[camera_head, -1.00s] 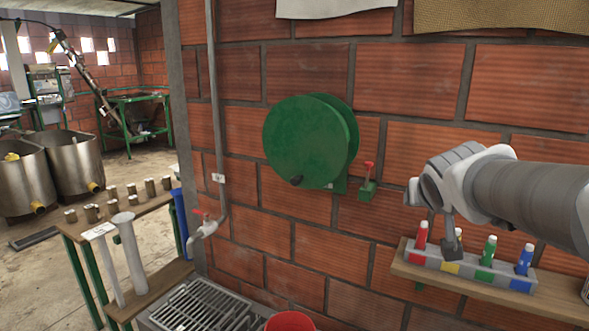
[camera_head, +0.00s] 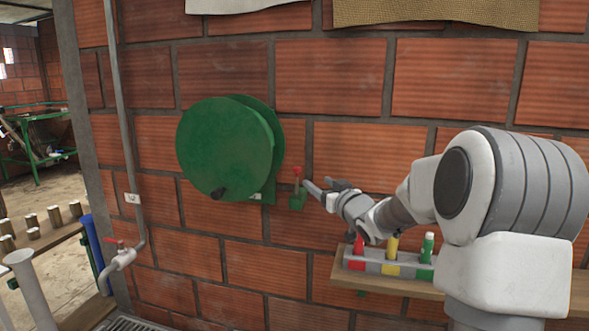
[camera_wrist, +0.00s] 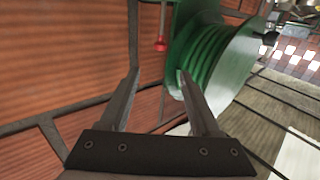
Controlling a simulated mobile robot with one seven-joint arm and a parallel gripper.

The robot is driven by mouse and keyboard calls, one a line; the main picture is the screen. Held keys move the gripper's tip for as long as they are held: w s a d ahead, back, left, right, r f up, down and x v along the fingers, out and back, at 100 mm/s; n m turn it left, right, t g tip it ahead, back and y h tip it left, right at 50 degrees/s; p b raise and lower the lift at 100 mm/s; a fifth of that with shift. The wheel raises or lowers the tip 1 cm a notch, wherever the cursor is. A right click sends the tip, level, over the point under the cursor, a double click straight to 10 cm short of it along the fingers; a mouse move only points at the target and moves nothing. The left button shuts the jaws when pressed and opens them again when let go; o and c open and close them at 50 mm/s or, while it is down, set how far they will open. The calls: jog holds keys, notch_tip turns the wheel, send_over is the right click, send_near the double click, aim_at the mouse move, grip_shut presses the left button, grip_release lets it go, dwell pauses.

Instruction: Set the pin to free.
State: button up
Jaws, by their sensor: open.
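The pin (camera_head: 298,171) has a red knob and stands upright in a small green bracket (camera_head: 297,198) on the brick wall. It is just right of the green drum (camera_head: 222,148). My gripper (camera_head: 318,183) is open and empty, reaching leftward close to the pin's right side. In the wrist view the red knob (camera_wrist: 160,45) lies beyond and roughly between the two spread fingertips of my gripper (camera_wrist: 158,76). The fingers look apart from it. The green drum (camera_wrist: 222,60) is beside the right finger. The pin's lower end is hidden in its bracket.
A shelf (camera_head: 390,284) under my arm carries a holder with red, yellow and green bottles. A black crank knob (camera_head: 218,193) sticks out from the drum. A grey pipe with a red-handled tap (camera_head: 122,257) runs at the left. The wall right of the pin is bare.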

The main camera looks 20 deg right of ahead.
aim_at(299, 169)
jog(key=w, duration=0.5)
jog(key=w+p, duration=0.1)
jog(key=w, duration=0.4)
jog(key=w+a+p, duration=0.1)
jog(key=w, duration=0.4)
jog(key=shift+a, duration=0.1)
grip_shut()
dwell(1.0)
